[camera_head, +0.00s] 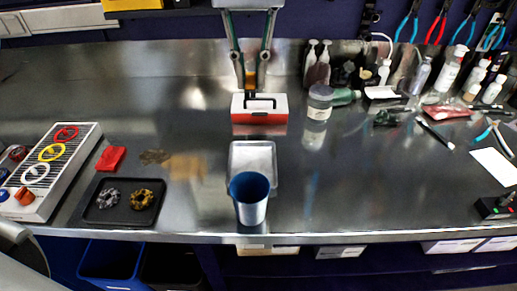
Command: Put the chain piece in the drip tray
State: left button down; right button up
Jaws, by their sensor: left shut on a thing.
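A grey coiled chain piece (108,199) lies in a shallow black tray (88,217) at the left front of the bench. A gold toothed ring (142,199) lies beside it. A shallow pale metal tray (252,149) stands at the middle of the bench; I cannot tell which tray is the drip tray. My right gripper is not in view.
A blue cup (251,208) overlaps the metal tray's near edge. A rack with coloured rings (58,170) and a red cloth (111,158) are at left. A red and white box (259,116) stands behind. Bottles and tools crowd the right back.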

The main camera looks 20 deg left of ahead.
pick_arm(q)
jog(key=b, duration=0.2)
send_near(252, 165)
notch_tip(252, 165, down, 2)
jog(key=shift+w+f+b, duration=0.1)
jog(key=shift+b, duration=0.25)
notch_tip(252, 165, down, 4)
jog(key=shift+f+b, duration=0.15)
jog(key=shift+b, duration=0.15)
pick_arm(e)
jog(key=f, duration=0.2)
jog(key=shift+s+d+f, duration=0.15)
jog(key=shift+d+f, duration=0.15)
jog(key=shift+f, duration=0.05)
pick_arm(q)
jog(key=c, duration=2.2)
grip_release()
jog(key=shift+f, duration=0.1)
jog(key=shift+o, duration=0.9)
